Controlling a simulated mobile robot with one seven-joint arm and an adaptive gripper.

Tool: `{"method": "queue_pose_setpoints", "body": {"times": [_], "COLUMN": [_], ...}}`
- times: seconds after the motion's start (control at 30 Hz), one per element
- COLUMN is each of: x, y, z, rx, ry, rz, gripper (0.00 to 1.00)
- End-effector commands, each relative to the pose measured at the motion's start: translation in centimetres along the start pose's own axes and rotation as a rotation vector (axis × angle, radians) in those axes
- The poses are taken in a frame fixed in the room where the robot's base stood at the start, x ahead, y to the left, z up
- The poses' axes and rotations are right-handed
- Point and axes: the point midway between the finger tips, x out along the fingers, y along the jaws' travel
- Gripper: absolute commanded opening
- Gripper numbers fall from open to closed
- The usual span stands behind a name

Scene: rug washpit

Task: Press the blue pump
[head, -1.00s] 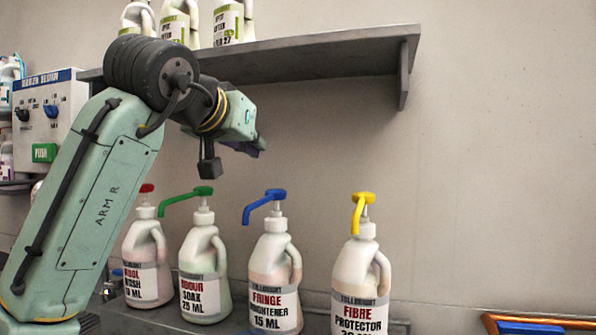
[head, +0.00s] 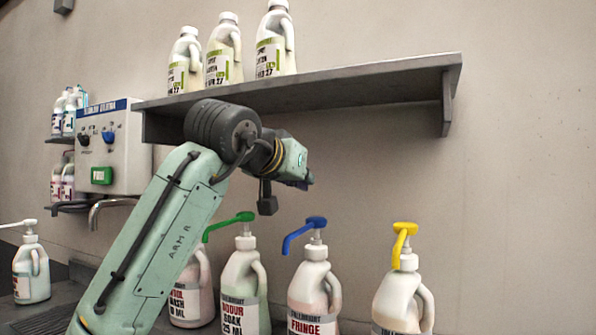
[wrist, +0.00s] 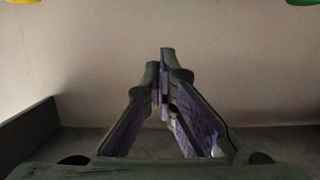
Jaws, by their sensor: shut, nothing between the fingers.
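The blue pump (head: 305,233) tops a white bottle labelled "FRINGE" (head: 314,290), third in the row from the left in the head view. Its head looks raised, with the spout pointing left. My gripper (head: 308,181) is above the blue pump, apart from it, just below the shelf. In the wrist view my gripper (wrist: 164,62) is shut and empty. The blue pump does not show in the wrist view; only a yellow edge (wrist: 20,1) at the top left and a green edge (wrist: 303,2) at the top right show.
The green pump (head: 228,226) stands left of the blue one, the yellow pump (head: 403,240) right of it. A grey shelf (head: 350,85) with several bottles hangs above. A control box (head: 120,150) and another white-pump bottle (head: 31,270) are at the left.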

Motion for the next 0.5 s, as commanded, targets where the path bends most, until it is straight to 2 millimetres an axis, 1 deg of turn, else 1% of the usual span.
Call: {"method": "queue_pose_setpoints", "body": {"times": [0.03,0.1,0.23,0.33,0.5], "x": [1.1,2.6,5.3,5.6,6.0], "y": [0.0,-0.1,-0.1,-0.2,-0.1], "z": [-0.3,-0.3,-0.3,1.7,3.3], "rx": [-0.001,-0.001,-0.002,0.001,0.0], "ry": [-0.003,-0.003,-0.003,-0.002,0.0], "rz": [0.0,-0.001,-0.001,-0.002,-0.002], "gripper": [0.0,0.0,0.0,0.0,0.0]}}
